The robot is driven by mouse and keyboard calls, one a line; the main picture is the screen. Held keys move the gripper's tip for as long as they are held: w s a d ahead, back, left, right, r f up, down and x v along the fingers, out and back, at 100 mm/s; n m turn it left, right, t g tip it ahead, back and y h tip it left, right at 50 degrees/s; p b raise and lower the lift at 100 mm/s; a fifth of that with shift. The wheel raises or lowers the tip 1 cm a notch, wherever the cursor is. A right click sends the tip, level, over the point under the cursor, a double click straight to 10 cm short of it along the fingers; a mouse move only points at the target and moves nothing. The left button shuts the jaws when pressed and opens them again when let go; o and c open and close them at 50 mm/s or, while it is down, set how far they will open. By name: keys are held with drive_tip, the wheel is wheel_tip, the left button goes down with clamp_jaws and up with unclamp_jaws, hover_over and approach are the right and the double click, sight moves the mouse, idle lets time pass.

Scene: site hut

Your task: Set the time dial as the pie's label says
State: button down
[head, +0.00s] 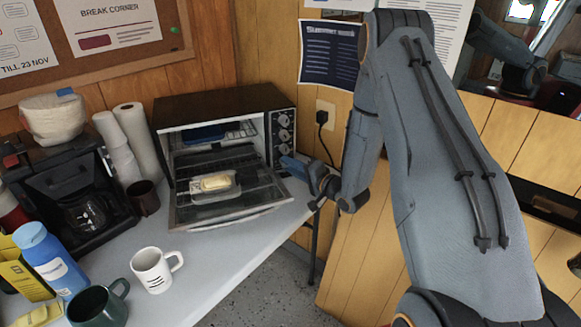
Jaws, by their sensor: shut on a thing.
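The toaster oven (205,107) stands at the back of the table with its glass door (255,197) folded down. Its control panel on the right has a column of round dials (284,136); their markings are too small to read. A pale yellow pie (215,183) sits in a clear dish at the oven's opening, over the lowered door. I cannot read any label on it. My gripper (287,163) reaches in from the right to the bottom of the panel, shut on what appears to be the lowest dial. Its fingers hide the contact.
A coffee maker (70,185), paper rolls (140,140) and a dark mug (144,198) stand left of the oven. A white mug (153,270), green mug (98,307) and blue bottle (50,257) stand nearer. The table right of the white mug is clear. A wall socket (325,115) is right of the oven.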

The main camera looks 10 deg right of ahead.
idle(0.3)
drive_tip(key=c, duration=1.5)
unclamp_jaws()
